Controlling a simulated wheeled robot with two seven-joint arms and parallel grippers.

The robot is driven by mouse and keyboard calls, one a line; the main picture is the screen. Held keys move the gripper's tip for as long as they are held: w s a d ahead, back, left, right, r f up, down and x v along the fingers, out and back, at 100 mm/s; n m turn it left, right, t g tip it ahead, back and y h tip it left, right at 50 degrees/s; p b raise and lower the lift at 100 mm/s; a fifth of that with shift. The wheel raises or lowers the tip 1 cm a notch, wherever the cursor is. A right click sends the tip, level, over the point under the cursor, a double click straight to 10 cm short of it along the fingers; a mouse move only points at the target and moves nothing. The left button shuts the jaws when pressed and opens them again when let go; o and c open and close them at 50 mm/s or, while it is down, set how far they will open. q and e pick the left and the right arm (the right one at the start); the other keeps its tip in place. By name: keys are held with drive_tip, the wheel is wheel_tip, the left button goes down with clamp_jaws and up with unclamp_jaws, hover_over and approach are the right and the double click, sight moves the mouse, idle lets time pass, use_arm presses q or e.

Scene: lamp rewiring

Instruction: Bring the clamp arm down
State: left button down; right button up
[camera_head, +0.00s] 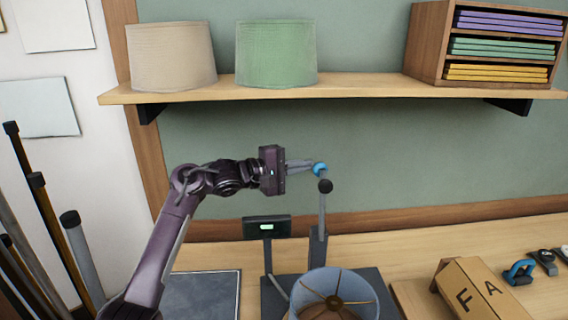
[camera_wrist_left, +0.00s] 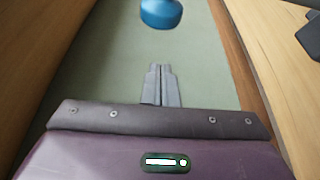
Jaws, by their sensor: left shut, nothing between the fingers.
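The clamp arm (camera_head: 323,208) is a grey rod that stands upright on a grey post on the dark base plate (camera_head: 377,292). A blue knob (camera_head: 320,169) is at its top, with a dark ball just below. My left gripper (camera_head: 311,164) is shut and empty, its fingertips at the blue knob in the head view; I cannot tell whether they touch. In the left wrist view the shut fingers (camera_wrist_left: 160,70) point toward the blue knob (camera_wrist_left: 161,12), with a gap in the picture between them. A lampshade (camera_head: 367,286) with a wire frame sits below the clamp arm. My right gripper is out of view.
A small display (camera_head: 267,227) with a green light stands left of the post. A shelf (camera_head: 340,92) with two lampshades and a rack runs above. A cardboard box (camera_head: 478,288) and a blue-handled item (camera_head: 519,272) lie at right. Poles (camera_head: 48,217) stand at left.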

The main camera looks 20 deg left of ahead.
use_arm(q)
drive_tip(key=s, duration=0.1)
drive_tip(key=s+d+p, duration=0.1)
drive_tip(key=s+d, duration=0.1)
drive_tip(key=shift+s+r+p, duration=0.1)
drive_tip(key=shift+r+p, duration=0.25)
drive_tip(key=shift+p, duration=0.05)
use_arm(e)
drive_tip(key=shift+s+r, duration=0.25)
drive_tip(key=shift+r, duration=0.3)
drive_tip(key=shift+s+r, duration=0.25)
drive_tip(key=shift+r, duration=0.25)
use_arm(q)
drive_tip(key=shift+s, duration=0.1)
